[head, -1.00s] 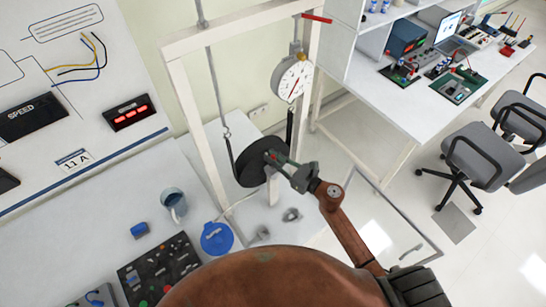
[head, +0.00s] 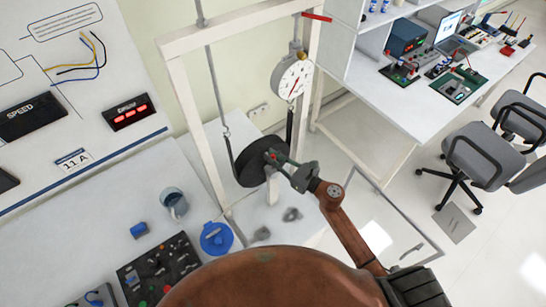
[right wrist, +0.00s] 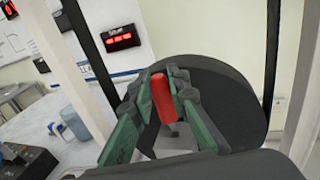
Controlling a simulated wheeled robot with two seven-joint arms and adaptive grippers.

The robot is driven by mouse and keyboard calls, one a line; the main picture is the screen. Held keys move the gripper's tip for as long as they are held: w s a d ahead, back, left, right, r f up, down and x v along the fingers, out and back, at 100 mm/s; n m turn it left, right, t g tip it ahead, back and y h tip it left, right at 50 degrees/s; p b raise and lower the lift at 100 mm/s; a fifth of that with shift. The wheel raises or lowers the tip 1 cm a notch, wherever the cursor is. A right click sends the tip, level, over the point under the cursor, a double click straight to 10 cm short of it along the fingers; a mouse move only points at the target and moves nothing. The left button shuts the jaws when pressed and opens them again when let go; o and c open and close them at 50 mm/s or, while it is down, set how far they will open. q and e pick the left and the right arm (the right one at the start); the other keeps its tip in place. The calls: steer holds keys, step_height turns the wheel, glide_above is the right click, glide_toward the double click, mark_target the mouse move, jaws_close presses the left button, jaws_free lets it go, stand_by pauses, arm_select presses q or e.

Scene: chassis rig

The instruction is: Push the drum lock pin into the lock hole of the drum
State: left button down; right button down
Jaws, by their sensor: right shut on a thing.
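The drum (head: 254,163) is a dark, thick disc hanging in the white frame below the dial gauge, with a strap on its left side. It also fills the middle of the right wrist view (right wrist: 225,100). My right gripper (head: 276,160) is at the drum's near face. In the right wrist view its green fingers (right wrist: 165,100) are shut on the red lock pin (right wrist: 161,98), which points towards the drum face. The pin's far end and the lock hole are hidden, so I cannot tell how deep the pin sits. My left gripper is not in view.
The white frame (head: 185,130) stands around the drum, with a dial gauge (head: 292,78) above right. A mug (head: 174,203), a blue round item (head: 216,238) and a control board (head: 158,272) lie on the bench at lower left.

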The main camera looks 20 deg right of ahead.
steer(key=shift+b, duration=0.4)
stand_by(1.0)
steer(key=shift+f+b, duration=1.5)
steer(key=shift+b, duration=0.15)
steer(key=c, duration=1.8)
jaws_free()
steer(key=shift+o, duration=0.2)
steer(key=v, duration=1.2)
steer(key=shift+r, duration=0.1)
